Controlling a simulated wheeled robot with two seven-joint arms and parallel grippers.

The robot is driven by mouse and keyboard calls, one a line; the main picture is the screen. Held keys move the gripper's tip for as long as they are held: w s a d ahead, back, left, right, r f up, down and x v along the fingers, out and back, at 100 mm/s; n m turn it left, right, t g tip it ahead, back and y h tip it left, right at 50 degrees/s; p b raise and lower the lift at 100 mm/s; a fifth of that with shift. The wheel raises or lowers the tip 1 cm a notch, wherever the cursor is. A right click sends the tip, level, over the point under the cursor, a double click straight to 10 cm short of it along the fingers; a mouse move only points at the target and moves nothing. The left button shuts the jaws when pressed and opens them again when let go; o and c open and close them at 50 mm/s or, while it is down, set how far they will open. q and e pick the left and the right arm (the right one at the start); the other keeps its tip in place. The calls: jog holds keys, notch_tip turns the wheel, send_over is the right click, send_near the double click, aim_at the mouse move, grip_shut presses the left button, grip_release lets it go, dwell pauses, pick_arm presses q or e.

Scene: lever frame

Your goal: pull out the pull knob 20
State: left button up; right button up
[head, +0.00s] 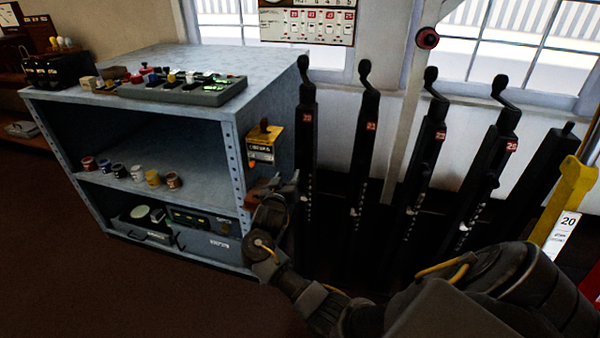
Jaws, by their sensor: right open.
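A white plate marked 20 (565,232) is at the right edge, beside a yellow bar (570,190). No knob carrying that number can be made out. My right gripper (276,184) is at the end of my arm, which reaches in from the lower right. It is open near the shelf's right front post, below a small yellow box, and away from the 20 plate and the red piece. Its fingertips are dark and hard to separate. My left gripper is out of view.
Several black levers (360,165) with red number tags stand in a row by the window wall. A grey metal shelf (235,160) at left bears a tray and several small jars. The yellow box (262,146) hangs on its side. Brown floor (60,270) is clear at lower left.

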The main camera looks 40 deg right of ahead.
aim_at(299, 155)
jog(key=shift+m+h, duration=0.5)
jog(key=shift+m, duration=0.2)
jog(key=x, duration=0.3)
jog(key=r+b+x, duration=0.1)
jog(key=x, duration=0.3)
jog(key=s+r+x, duration=0.1)
jog(key=x, duration=0.2)
jog(key=shift+w+d+b, duration=0.1)
jog(key=shift+d+b, duration=0.3)
jog(key=shift+d, duration=0.15)
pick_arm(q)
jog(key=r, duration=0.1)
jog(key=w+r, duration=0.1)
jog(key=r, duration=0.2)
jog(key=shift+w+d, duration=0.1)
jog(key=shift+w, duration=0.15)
pick_arm(e)
jog(key=shift+w+d, duration=0.2)
jog(key=shift+d, duration=0.1)
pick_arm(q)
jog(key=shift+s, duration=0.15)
pick_arm(e)
jog(key=c, duration=0.5)
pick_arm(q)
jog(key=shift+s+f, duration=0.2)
pick_arm(e)
grip_shut()
